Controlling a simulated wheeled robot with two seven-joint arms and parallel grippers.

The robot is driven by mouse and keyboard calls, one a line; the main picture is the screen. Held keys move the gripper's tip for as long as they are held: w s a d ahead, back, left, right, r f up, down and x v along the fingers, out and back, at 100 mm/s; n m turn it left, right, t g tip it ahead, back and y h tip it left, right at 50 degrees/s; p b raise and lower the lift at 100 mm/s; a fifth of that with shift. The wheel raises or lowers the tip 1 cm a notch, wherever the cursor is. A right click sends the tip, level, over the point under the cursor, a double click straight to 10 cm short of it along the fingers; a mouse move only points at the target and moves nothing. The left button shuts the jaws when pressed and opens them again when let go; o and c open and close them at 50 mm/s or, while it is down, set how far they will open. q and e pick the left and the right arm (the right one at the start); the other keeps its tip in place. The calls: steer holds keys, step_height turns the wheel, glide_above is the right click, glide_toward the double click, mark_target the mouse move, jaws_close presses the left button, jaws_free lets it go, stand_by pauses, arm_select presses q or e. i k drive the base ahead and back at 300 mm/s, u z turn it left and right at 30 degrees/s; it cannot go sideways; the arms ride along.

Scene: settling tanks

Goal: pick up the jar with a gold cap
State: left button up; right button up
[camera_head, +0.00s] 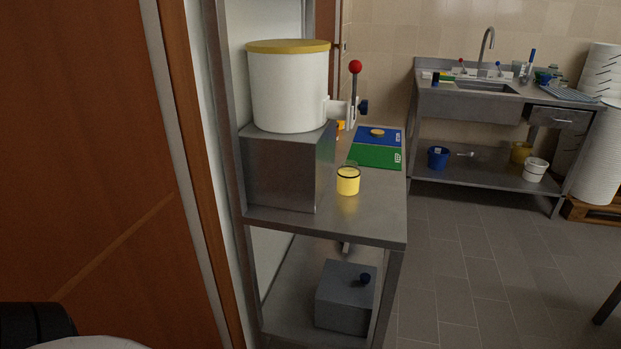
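No jar with a gold cap can be clearly made out in the head view. A small yellow container (348,182) with a dark rim stands upright on the steel table (375,215), in front of the green mat (375,157). A flat gold round thing (377,132) lies on the blue mat (379,139) behind it; I cannot tell whether it is a loose cap or the top of a jar. Neither of my grippers is in view.
A white tank (290,92) with a yellow lid and red-knobbed tap stands on a steel box (280,170) at the table's left, partly hiding small orange items. A grey box (345,297) sits on the lower shelf. A sink bench (480,105) stands behind right; floor between is clear.

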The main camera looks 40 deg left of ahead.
mark_target(348, 177)
steer(key=u, duration=1.55)
steer(key=i, duration=0.1)
